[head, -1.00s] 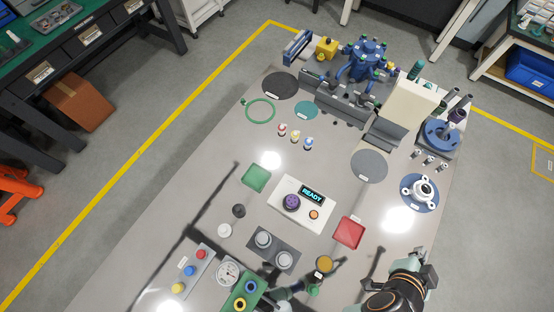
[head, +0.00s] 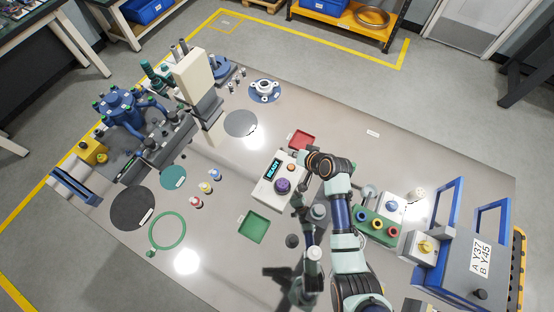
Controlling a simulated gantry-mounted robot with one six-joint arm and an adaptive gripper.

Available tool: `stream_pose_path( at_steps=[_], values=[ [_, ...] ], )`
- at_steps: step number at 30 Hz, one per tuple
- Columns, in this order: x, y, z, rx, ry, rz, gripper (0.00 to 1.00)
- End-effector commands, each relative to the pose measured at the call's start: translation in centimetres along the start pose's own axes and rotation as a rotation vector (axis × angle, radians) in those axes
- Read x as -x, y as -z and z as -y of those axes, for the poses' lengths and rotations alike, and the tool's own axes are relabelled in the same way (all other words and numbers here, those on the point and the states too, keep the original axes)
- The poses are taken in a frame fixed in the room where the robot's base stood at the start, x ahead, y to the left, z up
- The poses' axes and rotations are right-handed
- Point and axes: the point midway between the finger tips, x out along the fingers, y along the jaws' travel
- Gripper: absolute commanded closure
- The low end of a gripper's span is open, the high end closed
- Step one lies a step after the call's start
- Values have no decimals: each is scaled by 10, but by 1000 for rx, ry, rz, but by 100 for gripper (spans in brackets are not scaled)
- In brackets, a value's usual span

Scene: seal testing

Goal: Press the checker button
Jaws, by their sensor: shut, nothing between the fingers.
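The checker (head: 266,191) is a white box on the grey table, near the middle of the head view. It has a lit display (head: 273,169) reading READY, a purple round part (head: 282,185) on top and a small orange button (head: 291,168) at its upper right. My arm reaches up the picture from the bottom, and its wrist bends left towards the checker. My gripper (head: 300,157) is small in the picture, shut and empty, just above and right of the button. The fingertips are partly hidden, so I cannot tell whether they touch the button.
A red tray (head: 302,138) lies just beyond the gripper, and a green tray (head: 254,228) lies below the checker. Grey cylinders (head: 319,211) stand partly behind my arm. Small coloured seals (head: 205,187) stand to the left.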

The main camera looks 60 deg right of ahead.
Motion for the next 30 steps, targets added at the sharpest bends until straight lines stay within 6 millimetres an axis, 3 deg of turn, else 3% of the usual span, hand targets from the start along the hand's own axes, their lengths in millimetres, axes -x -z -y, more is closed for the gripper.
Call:
stream_pose_path(
  at_steps=[11,30],
  values=[
    [-5,-4,-3,2,1,1,100],
    [-60,-44,-43,3,0,0,100]
  ],
)
